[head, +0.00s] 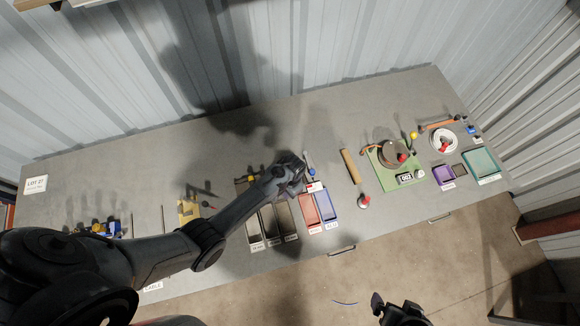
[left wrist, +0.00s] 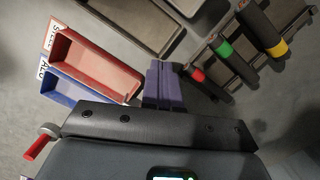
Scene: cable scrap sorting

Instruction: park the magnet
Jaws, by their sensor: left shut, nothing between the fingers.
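A small round grey piece with a red part (head: 364,202) stands on the bench just right of the blue bin in the head view. It looks like the magnet, but it is too small to be certain. A red handle with a grey end (left wrist: 38,146) shows at the lower left of the left wrist view and seems to be the same piece. My left gripper (head: 298,172) is over the bench behind the red and blue bins, shut and empty; its fingers (left wrist: 163,86) are together. My right gripper (head: 396,306) is in front of the bench, fingers apart, holding nothing visible.
The red bin (left wrist: 92,58) and blue bin (left wrist: 72,86) are beside my left fingers. Tools with coloured bands (left wrist: 231,62) are at upper right. A green board (head: 380,171) and wooden bar (head: 349,165) stand to the right. The bench's back strip is clear.

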